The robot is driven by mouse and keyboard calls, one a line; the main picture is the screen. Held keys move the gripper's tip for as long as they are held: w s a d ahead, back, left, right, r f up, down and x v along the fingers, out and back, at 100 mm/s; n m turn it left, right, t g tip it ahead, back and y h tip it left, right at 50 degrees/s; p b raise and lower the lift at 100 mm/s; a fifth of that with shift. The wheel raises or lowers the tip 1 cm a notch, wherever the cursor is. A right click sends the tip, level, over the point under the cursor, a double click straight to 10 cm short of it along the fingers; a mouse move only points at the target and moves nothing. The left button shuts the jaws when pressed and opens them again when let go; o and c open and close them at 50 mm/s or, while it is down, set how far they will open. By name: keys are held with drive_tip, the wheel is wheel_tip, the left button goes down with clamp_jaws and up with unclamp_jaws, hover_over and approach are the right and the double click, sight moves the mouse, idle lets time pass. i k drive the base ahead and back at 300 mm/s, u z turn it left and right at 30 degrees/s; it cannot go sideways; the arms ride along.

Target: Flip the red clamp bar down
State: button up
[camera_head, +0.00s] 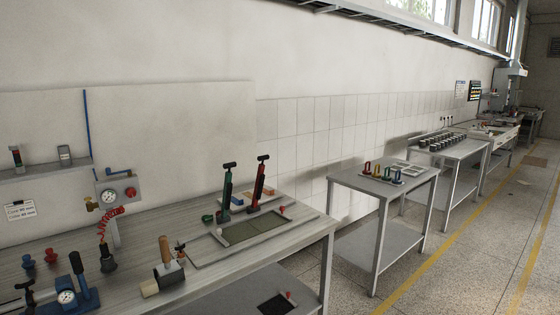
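The red clamp bar (259,184) stands up, slightly tilted to the right, at the back of the near workbench (180,225). It has a black handle at its top. A similar green clamp bar (227,188) stands upright just to its left. In front of both lies a flat frame (206,247) with a dark grey-green sheet (252,229) in it. My gripper is not in view.
A gauge panel (112,194) with a red coiled hose stands at the left. A wooden-handled tool (165,262) and a blue gauge device (75,290) sit toward the front left. Further right stand a smaller table (382,185) and more benches beside open floor.

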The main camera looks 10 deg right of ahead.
sight(259, 184)
drive_tip(key=k, duration=0.35)
drive_tip(key=u, duration=0.15)
drive_tip(key=i, duration=0.9)
drive_tip(key=u, duration=0.85)
drive_tip(key=k, duration=0.1)
drive_tip(key=z, duration=2.35)
